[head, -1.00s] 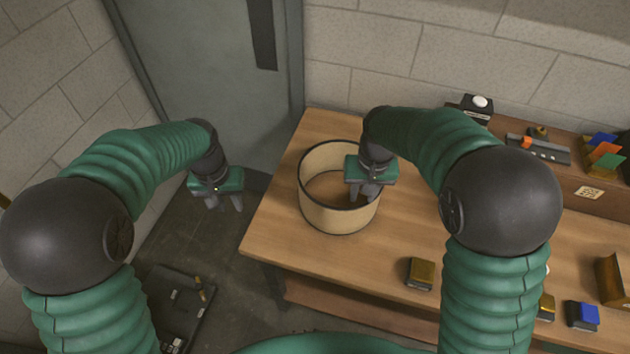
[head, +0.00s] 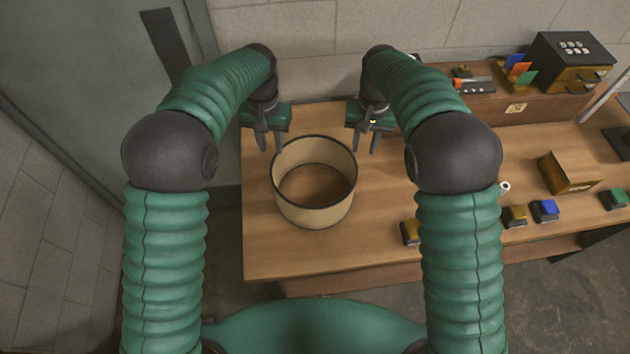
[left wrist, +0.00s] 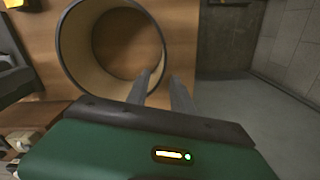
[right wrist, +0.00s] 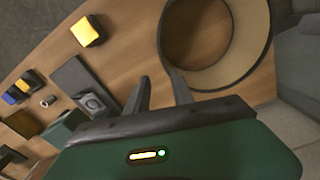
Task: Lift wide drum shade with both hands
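The wide drum shade (head: 314,215) is a cream cylinder with dark rims, upright on the wooden table, open at the top. My left gripper (head: 269,146) is open and empty at the shade's back left side. My right gripper (head: 367,148) is open and empty at its back right side. The shade also shows in the left wrist view (left wrist: 80,55), with the left fingertips close to its rim. In the right wrist view the shade (right wrist: 262,45) has its rim close to one fingertip. I cannot tell whether any finger touches the shade.
The wooden table (head: 275,255) is clear in front of the shade. Small yellow (head: 409,232), blue (head: 545,209) and green (head: 613,198) blocks lie to the right, with an open brown box (head: 566,174). A raised shelf (head: 500,108) with items runs along the back wall.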

